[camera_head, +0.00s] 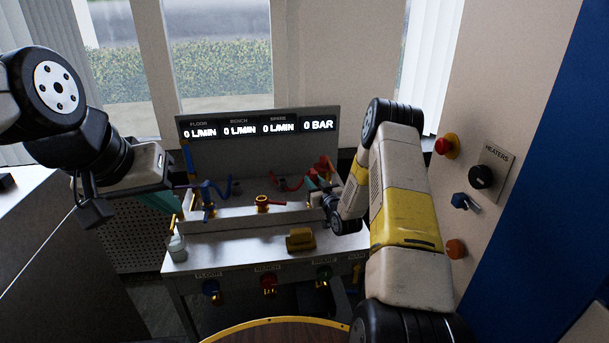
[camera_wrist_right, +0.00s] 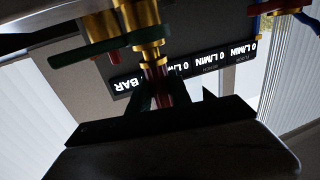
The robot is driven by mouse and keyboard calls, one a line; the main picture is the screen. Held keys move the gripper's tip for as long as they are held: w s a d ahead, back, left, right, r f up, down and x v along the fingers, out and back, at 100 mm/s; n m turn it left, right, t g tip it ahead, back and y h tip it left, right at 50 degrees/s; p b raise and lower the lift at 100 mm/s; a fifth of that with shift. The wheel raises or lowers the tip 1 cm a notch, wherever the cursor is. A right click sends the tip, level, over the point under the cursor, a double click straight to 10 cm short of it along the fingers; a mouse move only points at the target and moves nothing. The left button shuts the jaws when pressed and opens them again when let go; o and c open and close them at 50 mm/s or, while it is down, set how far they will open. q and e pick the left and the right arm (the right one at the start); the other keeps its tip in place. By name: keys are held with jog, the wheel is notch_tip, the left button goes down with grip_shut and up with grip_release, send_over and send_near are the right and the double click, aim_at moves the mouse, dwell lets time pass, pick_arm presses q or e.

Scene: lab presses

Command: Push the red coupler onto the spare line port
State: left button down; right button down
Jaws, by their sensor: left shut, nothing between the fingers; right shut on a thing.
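The red coupler (camera_wrist_right: 156,88) is between the dark green fingers of my right gripper (camera_wrist_right: 158,100) in the right wrist view. It lines up with a brass port (camera_wrist_right: 148,38) with a green lever (camera_wrist_right: 95,50), which appears to be the spare line port. The coupler's end is at or very near the brass; I cannot tell whether it is seated. In the head view, my right gripper (camera_head: 320,186) is at the bench's right side and largely hides the coupler and port. My left gripper (camera_head: 165,203) is shut and empty over the bench's left end.
A blue coupler and hose (camera_head: 208,192) stand at the left. A brass port with a red lever (camera_head: 265,203) is in the middle. A yellow block (camera_head: 300,240) sits on the front ledge. The display panel (camera_head: 258,125) reads zero throughout. A wall with knobs (camera_head: 482,178) is at right.

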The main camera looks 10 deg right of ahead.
jog(key=shift+f, duration=0.65)
jog(key=c, duration=1.1)
grip_release()
jog(key=v, duration=0.7)
jog(key=shift+s, duration=0.45)
jog(key=shift+r, duration=0.1)
